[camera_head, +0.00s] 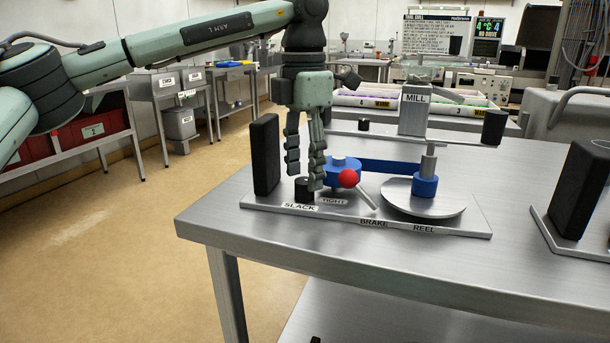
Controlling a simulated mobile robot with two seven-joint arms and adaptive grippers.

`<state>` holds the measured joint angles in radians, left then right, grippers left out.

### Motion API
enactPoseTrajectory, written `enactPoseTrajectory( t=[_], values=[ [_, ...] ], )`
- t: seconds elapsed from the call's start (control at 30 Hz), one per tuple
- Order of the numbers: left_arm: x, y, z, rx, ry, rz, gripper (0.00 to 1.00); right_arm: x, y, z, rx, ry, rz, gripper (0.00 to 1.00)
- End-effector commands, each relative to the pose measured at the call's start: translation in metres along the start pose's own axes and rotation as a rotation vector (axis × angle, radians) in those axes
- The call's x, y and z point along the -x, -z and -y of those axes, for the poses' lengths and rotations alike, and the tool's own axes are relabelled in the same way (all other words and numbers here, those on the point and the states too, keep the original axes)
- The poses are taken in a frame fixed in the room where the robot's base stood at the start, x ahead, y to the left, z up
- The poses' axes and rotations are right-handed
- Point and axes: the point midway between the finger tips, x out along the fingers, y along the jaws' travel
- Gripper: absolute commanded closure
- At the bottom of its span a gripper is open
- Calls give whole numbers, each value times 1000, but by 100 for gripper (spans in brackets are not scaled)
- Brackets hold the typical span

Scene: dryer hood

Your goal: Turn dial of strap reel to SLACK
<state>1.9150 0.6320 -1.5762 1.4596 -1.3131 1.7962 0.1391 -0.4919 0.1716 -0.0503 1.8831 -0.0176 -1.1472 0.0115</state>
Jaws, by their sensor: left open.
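The strap reel stands on a grey base plate (466,222) on the steel table. Its dial, a small black knob (304,190), sits at the plate's front left, behind the SLACK label (300,207) and left of the TIGHT label (334,202). The dial's pointer direction is too small to tell. My left gripper (305,178) points down over the dial, fingers open. One fingertip shows up-left of the knob, the other along its right side; I cannot tell whether they touch it. My right gripper is not in view.
Right of the dial are a blue drum (342,171), a red-ball brake lever (348,178), a blue strap (392,167) and the round reel (424,201). A black upright block (265,155) stands close left of my gripper. Another black block (581,190) stands far right.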

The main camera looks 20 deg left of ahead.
Motion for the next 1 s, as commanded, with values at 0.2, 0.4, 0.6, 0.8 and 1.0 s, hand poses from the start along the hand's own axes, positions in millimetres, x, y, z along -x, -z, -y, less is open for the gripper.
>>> enactPoseTrajectory(
  t=[0.2, 0.4, 0.6, 0.8, 1.0],
  values=[
    [-18, 0, 0, -1, 0, 1, 51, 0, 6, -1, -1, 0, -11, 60],
    [-19, 0, 0, -1, 1, 1, 51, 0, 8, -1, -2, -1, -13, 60],
    [-19, 0, 0, -1, 1, 1, 68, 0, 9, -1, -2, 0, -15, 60],
    [-19, 0, 0, -1, 1, 1, 93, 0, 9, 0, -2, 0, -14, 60],
    [-18, 0, 0, -5, 1, 1, 100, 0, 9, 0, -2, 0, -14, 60]
  ],
)
